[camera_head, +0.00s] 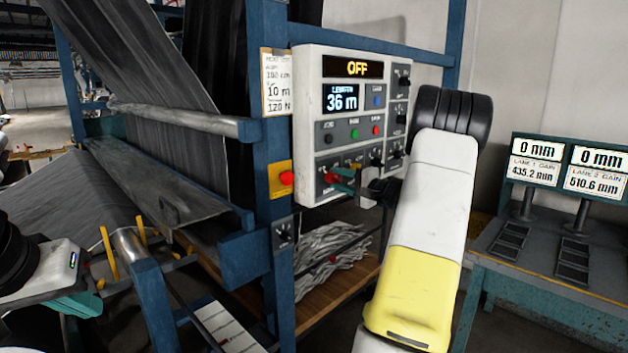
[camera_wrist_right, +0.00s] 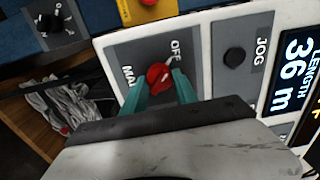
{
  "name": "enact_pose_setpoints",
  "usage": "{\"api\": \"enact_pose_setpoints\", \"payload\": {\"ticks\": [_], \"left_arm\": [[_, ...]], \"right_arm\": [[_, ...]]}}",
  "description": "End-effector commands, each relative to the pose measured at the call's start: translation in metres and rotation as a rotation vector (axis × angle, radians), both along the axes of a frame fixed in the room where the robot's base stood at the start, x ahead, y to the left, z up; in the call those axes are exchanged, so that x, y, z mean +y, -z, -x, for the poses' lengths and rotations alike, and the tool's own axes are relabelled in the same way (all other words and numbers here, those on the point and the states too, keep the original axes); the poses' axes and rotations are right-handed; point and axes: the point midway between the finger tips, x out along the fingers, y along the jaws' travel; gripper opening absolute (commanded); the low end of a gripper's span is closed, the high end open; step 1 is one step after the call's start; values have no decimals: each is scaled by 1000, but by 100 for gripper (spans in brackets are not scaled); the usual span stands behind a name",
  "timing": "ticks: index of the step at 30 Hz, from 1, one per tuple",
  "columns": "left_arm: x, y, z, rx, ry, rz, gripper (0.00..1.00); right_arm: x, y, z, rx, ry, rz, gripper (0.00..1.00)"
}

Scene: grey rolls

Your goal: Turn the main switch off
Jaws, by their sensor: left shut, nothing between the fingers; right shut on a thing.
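The main switch is a red knob (camera_head: 331,178) at the lower left of the white control panel (camera_head: 310,110). In the right wrist view the red knob (camera_wrist_right: 159,76) sits on a grey plate marked "MA…" and "OFF", its label partly hidden. A small pale mark on the knob faces towards the OFF side. My right gripper (camera_head: 343,180) is shut on the knob; its teal fingers (camera_wrist_right: 160,88) lie on either side of it. My left gripper (camera_head: 82,304) is shut and empty at the lower left, away from the panel.
A red button on a yellow box (camera_head: 282,179) is left of the switch. A blue frame carries grey fabric (camera_head: 150,60) and rollers. A small rotary switch (camera_head: 283,233) is below. A bench with two gauge displays (camera_head: 535,160) stands at right.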

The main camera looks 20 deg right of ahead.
Motion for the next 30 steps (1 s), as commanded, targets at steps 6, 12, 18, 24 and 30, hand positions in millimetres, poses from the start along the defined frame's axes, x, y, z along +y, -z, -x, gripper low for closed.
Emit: {"api": "enact_pose_setpoints", "payload": {"ticks": [6,12,18,24,30], "left_arm": [[0,0,0,0,0,0,0],[0,0,0,0,0,0,0],[0,0,0,0,0,0,0],[0,0,0,0,0,0,0],[0,0,0,0,0,0,0]], "right_arm": [[0,1,0,3,0,1,0],[0,1,0,2,0,0,56],[0,1,0,1,0,-1,56],[-8,0,17,2,2,1,56],[-21,1,50,2,2,1,56]]}}
